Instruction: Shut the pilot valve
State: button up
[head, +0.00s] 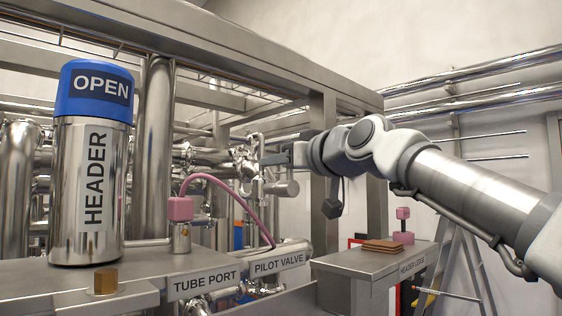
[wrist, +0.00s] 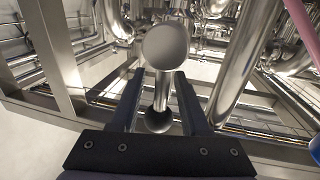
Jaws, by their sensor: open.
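A grey handle with a rounded end (head: 282,188) is just below my gripper (head: 272,160) in the head view. In the wrist view a round grey knob (wrist: 166,45) on a shiny stem is ahead of the fingertips, and the stem runs down between the fingers. My gripper (wrist: 157,88) is open; I see no clear contact. Whether this handle belongs to the pilot valve is not clear.
A steel HEADER cylinder (head: 90,190) with a blue OPEN cap (head: 95,88) stands at left. A pink block (head: 181,208) sits above the TUBE PORT label (head: 205,281). The header ledge (head: 365,263) holds brown plates (head: 383,246) and a pink piece (head: 403,225). Pipes crowd behind.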

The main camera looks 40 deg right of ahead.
jog(key=c, duration=0.7)
grip_shut()
